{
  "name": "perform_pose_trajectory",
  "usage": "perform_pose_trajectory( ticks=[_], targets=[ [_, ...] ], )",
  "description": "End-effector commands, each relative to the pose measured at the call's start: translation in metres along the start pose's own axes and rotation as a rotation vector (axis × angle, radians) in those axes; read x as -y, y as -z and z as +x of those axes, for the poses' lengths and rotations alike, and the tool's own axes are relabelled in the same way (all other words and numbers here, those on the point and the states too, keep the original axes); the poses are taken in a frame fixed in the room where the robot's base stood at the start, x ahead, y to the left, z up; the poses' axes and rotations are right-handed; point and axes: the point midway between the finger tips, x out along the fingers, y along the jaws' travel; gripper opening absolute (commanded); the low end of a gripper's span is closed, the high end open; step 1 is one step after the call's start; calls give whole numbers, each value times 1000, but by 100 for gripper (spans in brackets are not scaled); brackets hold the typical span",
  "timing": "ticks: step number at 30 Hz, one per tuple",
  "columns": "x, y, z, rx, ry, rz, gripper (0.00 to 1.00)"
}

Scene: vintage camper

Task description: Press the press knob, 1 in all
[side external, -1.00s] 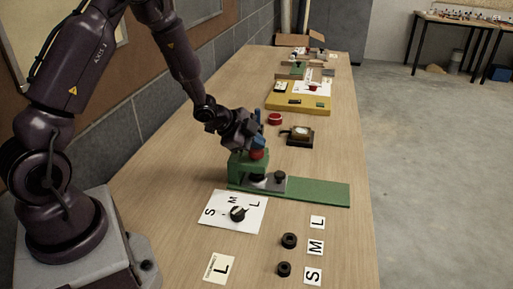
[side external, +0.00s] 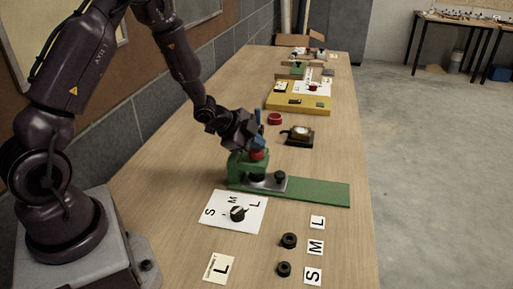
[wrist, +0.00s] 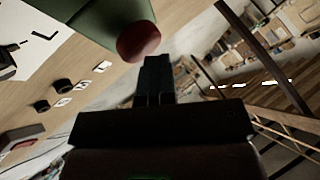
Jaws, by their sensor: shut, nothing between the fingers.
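The press has a green upright frame (side external: 240,164) and a red press knob (side external: 258,155) on top, with a grey metal part and a black round piece at its base. My gripper (side external: 256,143) is shut and empty, pointing down right at the red knob. In the wrist view the red knob (wrist: 138,41) is just past the tips of the shut fingers (wrist: 155,66), beside the green frame (wrist: 95,15). I cannot tell whether the fingertips touch the knob.
A green base strip (side external: 320,192) extends right of the press. A white sheet (side external: 233,212) with a black dial lies in front, and black nuts (side external: 288,240) with letter cards lie nearer.

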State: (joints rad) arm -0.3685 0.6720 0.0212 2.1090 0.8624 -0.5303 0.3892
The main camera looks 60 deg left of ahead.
Motion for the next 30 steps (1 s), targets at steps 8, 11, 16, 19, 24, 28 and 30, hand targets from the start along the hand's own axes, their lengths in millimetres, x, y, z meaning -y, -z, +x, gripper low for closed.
perform_pose_trajectory(
  ticks=[8, 11, 16, 19, 24, 28, 30],
  targets=[
    [7, 7, -12, 3, -2, -3, 0],
    [10, 9, -15, 3, -1, -1, 0],
    [10, 10, -16, 2, -2, -1, 0],
    [10, 10, -16, 2, -1, -1, 0],
    [14, 14, -21, -1, 1, -1, 0],
    [22, 21, -30, -1, 3, -1, 0],
    [25, 24, -35, 1, 3, 0, 0]
  ],
)
